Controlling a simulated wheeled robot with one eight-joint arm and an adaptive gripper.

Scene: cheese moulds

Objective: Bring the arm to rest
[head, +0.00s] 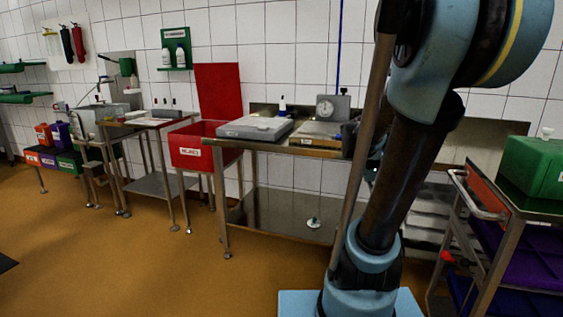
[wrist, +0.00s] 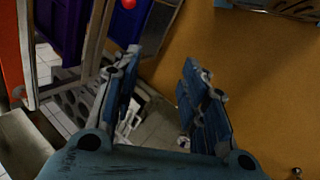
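My gripper (wrist: 160,88) shows in the wrist view with its two blue fingers spread apart. Nothing is between the fingers, and the floor and part of a steel frame show beyond them. In the head view my arm rises at the right of the picture from its blue base. My gripper is out of that view.
A steel table (head: 278,146) with a grey scale stands behind my arm. A red bin (head: 190,155) stands left of it. At the right is a trolley (head: 489,214) with a green box (head: 535,168) and purple crates. The orange floor (head: 100,260) at front left is clear.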

